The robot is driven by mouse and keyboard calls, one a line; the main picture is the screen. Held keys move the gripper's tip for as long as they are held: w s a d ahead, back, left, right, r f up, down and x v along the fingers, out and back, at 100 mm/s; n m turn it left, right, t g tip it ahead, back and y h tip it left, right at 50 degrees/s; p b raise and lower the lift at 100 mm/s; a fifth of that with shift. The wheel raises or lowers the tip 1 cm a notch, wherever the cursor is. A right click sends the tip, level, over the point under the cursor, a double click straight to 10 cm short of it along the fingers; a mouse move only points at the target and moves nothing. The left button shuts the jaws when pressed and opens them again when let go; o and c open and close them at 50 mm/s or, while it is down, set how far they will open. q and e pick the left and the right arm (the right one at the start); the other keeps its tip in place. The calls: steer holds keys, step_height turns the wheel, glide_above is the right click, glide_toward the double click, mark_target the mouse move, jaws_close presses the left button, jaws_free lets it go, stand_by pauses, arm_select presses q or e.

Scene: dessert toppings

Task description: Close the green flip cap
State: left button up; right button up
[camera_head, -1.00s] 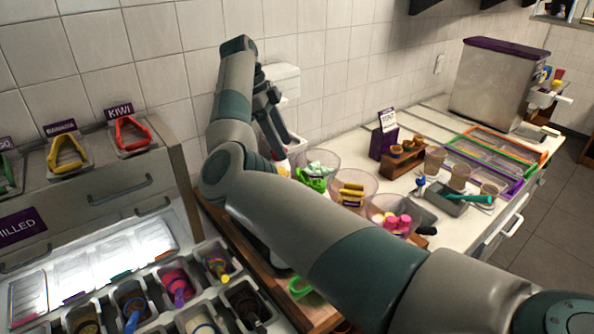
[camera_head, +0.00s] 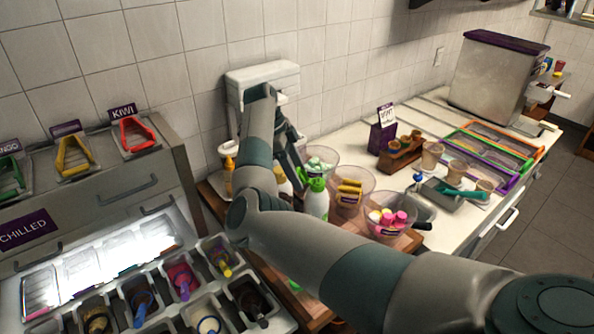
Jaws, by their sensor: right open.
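A white bottle (camera_head: 316,202) with a green flip cap (camera_head: 317,182) stands upright on the wooden board, just right of my right forearm. The cap is small here and I cannot tell whether its lid is up or down. My right gripper (camera_head: 296,166) is open, above and slightly left of the green cap, apart from it as far as I can see. My right arm hides part of the bottles behind it. My left gripper is not in view.
Clear tubs with green-white, yellow (camera_head: 350,194) and pink (camera_head: 391,219) contents stand close to the bottle's right. A yellow-topped bottle (camera_head: 229,168) stands left of my arm. A white dispenser (camera_head: 262,80) is behind. Chilled topping bins fill the lower left.

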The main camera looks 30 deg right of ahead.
steer(key=shift+c, duration=0.7)
steer(key=c, duration=0.9)
steer(key=shift+c, duration=0.2)
